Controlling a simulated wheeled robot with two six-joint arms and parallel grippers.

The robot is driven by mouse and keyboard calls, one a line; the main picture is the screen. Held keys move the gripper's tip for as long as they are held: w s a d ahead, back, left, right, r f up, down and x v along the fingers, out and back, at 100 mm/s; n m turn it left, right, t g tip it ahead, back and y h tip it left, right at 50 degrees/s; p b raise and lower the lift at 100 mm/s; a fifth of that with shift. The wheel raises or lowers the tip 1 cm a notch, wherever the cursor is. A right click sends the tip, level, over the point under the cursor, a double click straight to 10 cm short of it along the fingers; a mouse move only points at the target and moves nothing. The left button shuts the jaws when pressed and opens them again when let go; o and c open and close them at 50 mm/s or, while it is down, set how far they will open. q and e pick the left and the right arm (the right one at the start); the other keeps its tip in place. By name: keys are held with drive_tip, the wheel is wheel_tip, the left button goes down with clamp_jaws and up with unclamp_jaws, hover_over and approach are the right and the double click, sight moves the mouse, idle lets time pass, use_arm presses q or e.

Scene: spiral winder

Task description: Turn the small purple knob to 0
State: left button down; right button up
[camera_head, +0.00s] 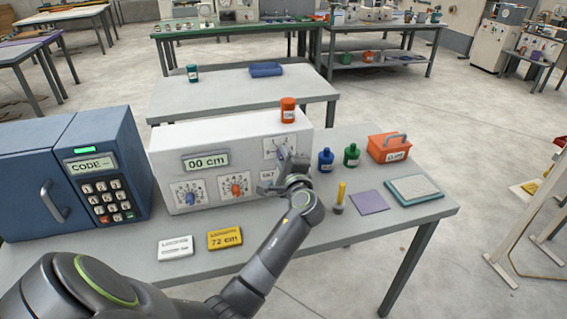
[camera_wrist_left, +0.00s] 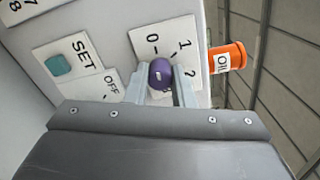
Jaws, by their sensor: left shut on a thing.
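The small purple knob (camera_wrist_left: 161,73) sits on a white plate (camera_wrist_left: 150,40) marked 0, 1 and 2 in the left wrist view. My left gripper (camera_wrist_left: 161,88) is shut on the knob, one finger on each side. I cannot tell which number the knob points at. In the head view my left gripper (camera_head: 281,160) is at the right end of the white machine's front (camera_head: 240,150) and hides the knob. The machine's display (camera_head: 206,161) reads 00 cm. My right gripper is not in view.
A teal SET button (camera_wrist_left: 58,65) is beside the knob's plate. An orange bottle (camera_head: 288,110) stands on the machine. Blue and orange dials (camera_head: 236,188) are on its front. A blue keypad box (camera_head: 75,175) stands at left; bottles and a red toolbox (camera_head: 389,148) stand at right.

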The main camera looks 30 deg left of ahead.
use_arm(q)
drive_tip(key=shift+n, duration=0.6)
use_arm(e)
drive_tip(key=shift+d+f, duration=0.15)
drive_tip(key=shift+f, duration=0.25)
use_arm(q)
drive_tip(key=c, duration=1.2)
unclamp_jaws()
drive_tip(key=shift+c, duration=0.2)
